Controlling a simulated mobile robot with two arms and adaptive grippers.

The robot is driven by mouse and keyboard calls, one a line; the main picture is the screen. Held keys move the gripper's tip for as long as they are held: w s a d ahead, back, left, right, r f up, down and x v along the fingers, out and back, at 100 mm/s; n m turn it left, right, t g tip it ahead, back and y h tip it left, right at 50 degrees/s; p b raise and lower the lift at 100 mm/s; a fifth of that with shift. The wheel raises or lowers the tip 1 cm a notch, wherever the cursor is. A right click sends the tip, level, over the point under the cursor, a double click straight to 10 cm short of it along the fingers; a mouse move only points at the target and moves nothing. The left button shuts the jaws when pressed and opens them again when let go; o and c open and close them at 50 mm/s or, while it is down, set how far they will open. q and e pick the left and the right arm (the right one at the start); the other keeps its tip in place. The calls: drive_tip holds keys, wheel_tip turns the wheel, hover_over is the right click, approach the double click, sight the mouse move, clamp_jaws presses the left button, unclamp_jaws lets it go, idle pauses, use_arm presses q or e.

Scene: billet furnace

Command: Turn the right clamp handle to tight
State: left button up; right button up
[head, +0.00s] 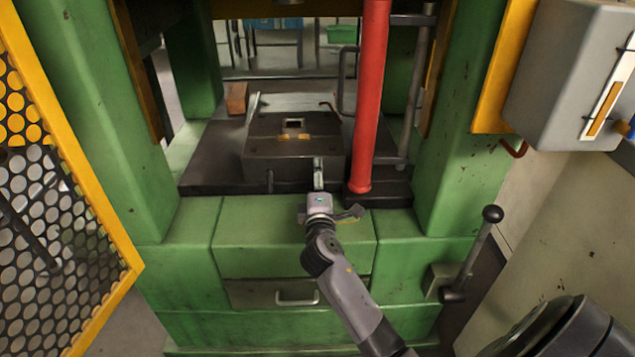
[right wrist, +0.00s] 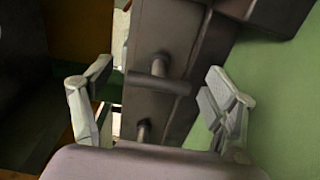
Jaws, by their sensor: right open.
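The dark die block (head: 292,148) sits on the press bed in the head view. A short dark clamp handle (head: 270,181) stands at the left of its front face. My right gripper (head: 319,172) is at the right of that front face and covers the right clamp handle there. In the right wrist view, my right gripper (right wrist: 160,98) is open, one finger on each side of a dark bar-shaped handle (right wrist: 158,82). Both fingers look apart from the bar. Which turn position the handle is in, I cannot tell. My left gripper is not in view.
A red column (head: 370,95) stands close to the right of the block. A lever with a ball knob (head: 478,248) is at the press's right side. A yellow mesh guard (head: 60,190) is at left. A grey box (head: 560,75) hangs at upper right.

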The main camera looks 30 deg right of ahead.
drive_tip(key=v, duration=1.2)
idle(0.3)
